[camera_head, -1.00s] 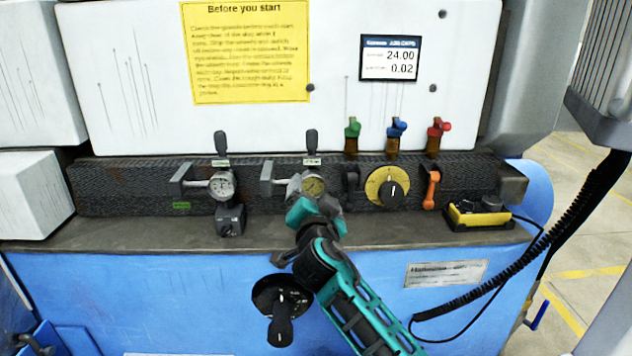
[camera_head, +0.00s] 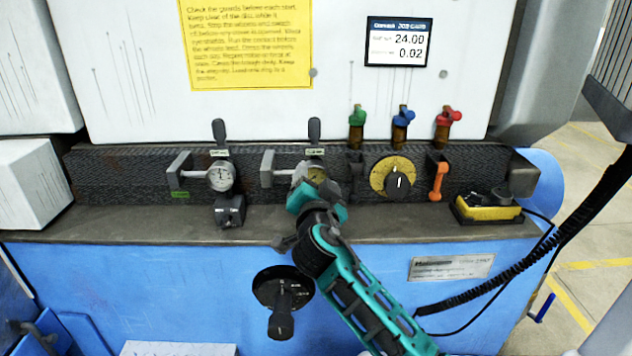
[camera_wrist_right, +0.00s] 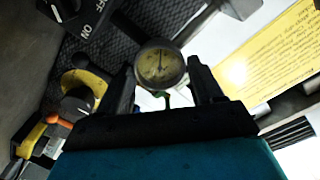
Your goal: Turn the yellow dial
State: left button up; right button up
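The yellow dial (camera_head: 379,177) is a yellow disc with a black pointer knob (camera_head: 399,183), on the dark strip of the machine right of centre. It also shows at the left of the right wrist view (camera_wrist_right: 97,82), outside the fingers. My right gripper (camera_head: 316,192) is to the left of the dial, apart from it, in front of a yellow-faced gauge. In the right wrist view, my right gripper's fingers (camera_wrist_right: 161,80) are spread, with the round gauge (camera_wrist_right: 159,65) seen between them. I cannot tell whether they touch the gauge. My left gripper is not in view.
A white-faced gauge (camera_head: 221,177) is further left. An orange lever (camera_head: 438,182) is just right of the dial, with green, blue and red valves (camera_head: 403,117) above. A yellow-black box (camera_head: 487,208) sits on the ledge (camera_head: 150,224). A black knob (camera_head: 282,300) is below.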

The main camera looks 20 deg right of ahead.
jog(key=c, duration=0.6)
